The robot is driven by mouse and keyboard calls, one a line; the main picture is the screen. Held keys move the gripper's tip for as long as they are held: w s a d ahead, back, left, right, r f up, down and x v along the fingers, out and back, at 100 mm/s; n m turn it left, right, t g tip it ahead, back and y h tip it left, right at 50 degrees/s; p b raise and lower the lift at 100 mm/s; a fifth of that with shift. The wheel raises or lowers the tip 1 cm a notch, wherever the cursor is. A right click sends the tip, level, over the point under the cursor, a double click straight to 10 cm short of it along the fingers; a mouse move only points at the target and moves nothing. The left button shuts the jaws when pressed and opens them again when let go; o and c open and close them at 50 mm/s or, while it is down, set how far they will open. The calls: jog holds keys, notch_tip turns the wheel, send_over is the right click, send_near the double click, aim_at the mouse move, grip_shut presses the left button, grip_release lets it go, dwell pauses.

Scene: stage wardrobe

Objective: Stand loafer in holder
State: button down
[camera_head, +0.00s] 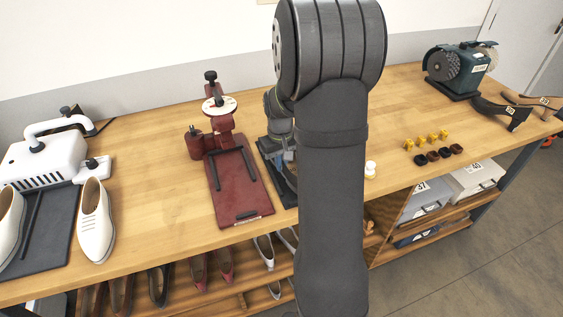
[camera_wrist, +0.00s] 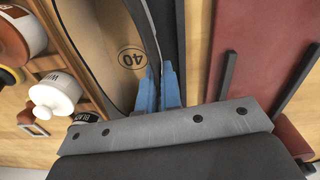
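In the wrist view, a loafer (camera_wrist: 112,50) shows a tan surface marked 40 inside a dark rim. I cannot tell whether this is its insole or its sole. My gripper (camera_wrist: 158,85) has blue fingertips close together, one on each side of the loafer's thin edge, and looks shut on it. In the head view my arm hides most of the loafer and the gripper. A red stand (camera_head: 238,190) with two black rails is just left of the gripper, and its red plate (camera_wrist: 245,60) shows in the wrist view. No part is clearly identifiable as the holder.
A white machine (camera_head: 45,160) with a dark tray and white shoes (camera_head: 95,222) stands at the left. Small bottles (camera_wrist: 55,95) are close left of the loafer. A grinder (camera_head: 460,68), sandals and small yellow and dark pieces are right. Bare table (camera_head: 150,170) lies left of the red stand.

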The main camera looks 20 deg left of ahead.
jog(key=shift+f, duration=0.35)
jog(key=c, duration=1.5)
grip_release()
jog(key=shift+c, duration=0.2)
notch_tip(320, 180, up, 17)
jog(key=shift+s+a+r, duration=0.15)
jog(key=shift+s+r, duration=0.05)
jog(key=f, duration=1.7)
jog(key=shift+w+f, duration=0.2)
jog(key=shift+f, duration=0.05)
jog(key=shift+r, duration=0.15)
jog(key=shift+r, duration=0.1)
